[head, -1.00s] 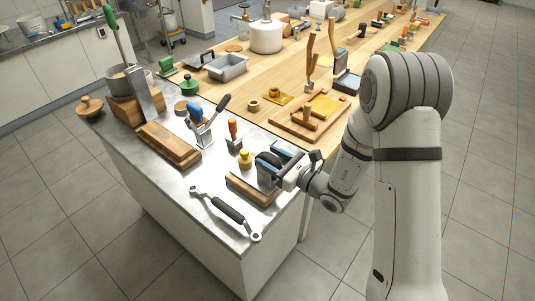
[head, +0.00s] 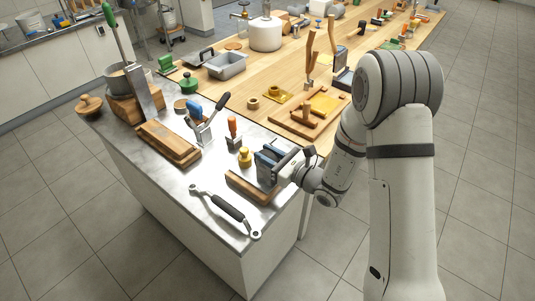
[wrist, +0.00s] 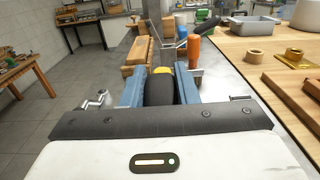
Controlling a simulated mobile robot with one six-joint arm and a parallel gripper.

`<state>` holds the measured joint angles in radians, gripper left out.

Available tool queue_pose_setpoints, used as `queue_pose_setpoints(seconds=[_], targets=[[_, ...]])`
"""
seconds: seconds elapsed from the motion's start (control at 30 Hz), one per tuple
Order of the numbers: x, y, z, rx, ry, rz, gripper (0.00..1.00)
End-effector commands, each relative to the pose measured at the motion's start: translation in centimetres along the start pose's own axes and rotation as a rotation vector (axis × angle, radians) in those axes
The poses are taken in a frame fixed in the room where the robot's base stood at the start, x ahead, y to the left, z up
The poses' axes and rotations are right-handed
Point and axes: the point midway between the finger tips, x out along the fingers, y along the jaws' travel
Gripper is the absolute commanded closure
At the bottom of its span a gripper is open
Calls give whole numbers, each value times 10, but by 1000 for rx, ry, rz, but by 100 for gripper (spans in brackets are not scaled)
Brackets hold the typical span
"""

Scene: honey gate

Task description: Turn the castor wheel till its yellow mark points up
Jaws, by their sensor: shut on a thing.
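The castor wheel is a black wheel (wrist: 160,91) between the blue finger pads of my gripper (wrist: 159,92) in the wrist view. My gripper is shut on it, one pad on each side. In the head view my gripper (head: 269,160) is over the wooden block (head: 250,189) near the counter's right edge, and its fingers mostly hide the wheel. A yellow patch (wrist: 162,70) shows just above the wheel's top in the wrist view. I cannot tell whether it is the wheel's mark or the yellow knob (head: 245,158) standing behind.
A wrench-like tool with a black grip (head: 228,208) lies in front on the counter. An orange-handled tool (head: 232,128) stands close behind the knob. A wooden block (head: 169,145) and a blue-and-black lever device (head: 203,124) are farther left. A wooden table (head: 270,95) adjoins behind.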

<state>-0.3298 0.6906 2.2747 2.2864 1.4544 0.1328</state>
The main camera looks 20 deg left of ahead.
Motion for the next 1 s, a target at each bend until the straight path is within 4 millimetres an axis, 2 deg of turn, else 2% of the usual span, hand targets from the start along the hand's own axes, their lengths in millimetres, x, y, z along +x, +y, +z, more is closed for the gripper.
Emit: queue_pose_setpoints(seconds=[0.27, 0.8, 0.83, 1.0], targets=[[-2, 0, -6, -1, -64, 1, 96], [-5, 1, 0, 0, -131, 2, 96], [-5, 1, 0, 0, -131, 2, 71], [-5, 1, 0, 0, -131, 2, 57]])
